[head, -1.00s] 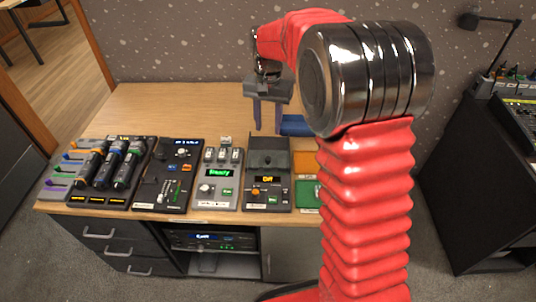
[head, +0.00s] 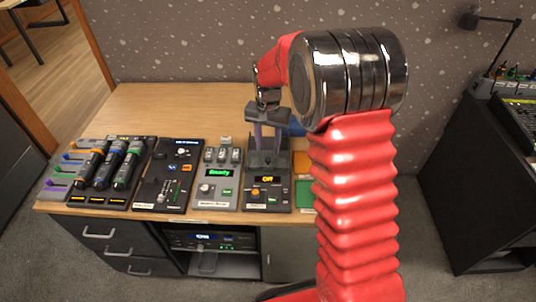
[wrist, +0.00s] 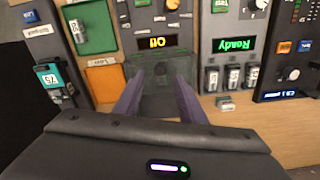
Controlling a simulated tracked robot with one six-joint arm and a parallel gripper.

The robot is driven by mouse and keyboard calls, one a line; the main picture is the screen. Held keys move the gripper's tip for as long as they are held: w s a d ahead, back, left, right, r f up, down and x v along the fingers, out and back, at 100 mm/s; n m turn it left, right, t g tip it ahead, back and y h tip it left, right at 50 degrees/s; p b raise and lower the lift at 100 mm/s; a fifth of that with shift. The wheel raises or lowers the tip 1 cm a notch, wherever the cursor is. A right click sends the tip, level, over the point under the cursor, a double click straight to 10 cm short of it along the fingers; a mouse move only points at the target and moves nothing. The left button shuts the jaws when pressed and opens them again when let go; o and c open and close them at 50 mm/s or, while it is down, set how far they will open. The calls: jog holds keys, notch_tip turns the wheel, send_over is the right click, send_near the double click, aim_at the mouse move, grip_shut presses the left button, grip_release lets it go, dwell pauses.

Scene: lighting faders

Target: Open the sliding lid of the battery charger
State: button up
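The unit with the orange "Off" display (head: 266,180) stands at the front edge of the wooden desk. A dark, see-through lid (head: 268,160) covers its back part. In the wrist view the lid (wrist: 160,103) shows greenish between my fingers, just beyond the display (wrist: 157,42). My gripper (head: 267,147) points down over the lid. In the wrist view its two purple fingers (wrist: 158,84) stand apart, one at each side of the lid's middle. I see nothing clamped between them. Whether the fingertips touch the lid cannot be told, and my fingers hide part of it.
A grey unit with a green "Ready" display (head: 217,180) and several small modules stands close on the left. A small loose block (wrist: 226,104) lies behind it. Orange (wrist: 105,80) and green (wrist: 90,27) panels lie on the other side. The desk behind is mostly clear.

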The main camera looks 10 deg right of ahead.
aim_at(268, 158)
jog(key=shift+f, duration=2.55)
jog(key=shift+c, duration=0.2)
grip_shut()
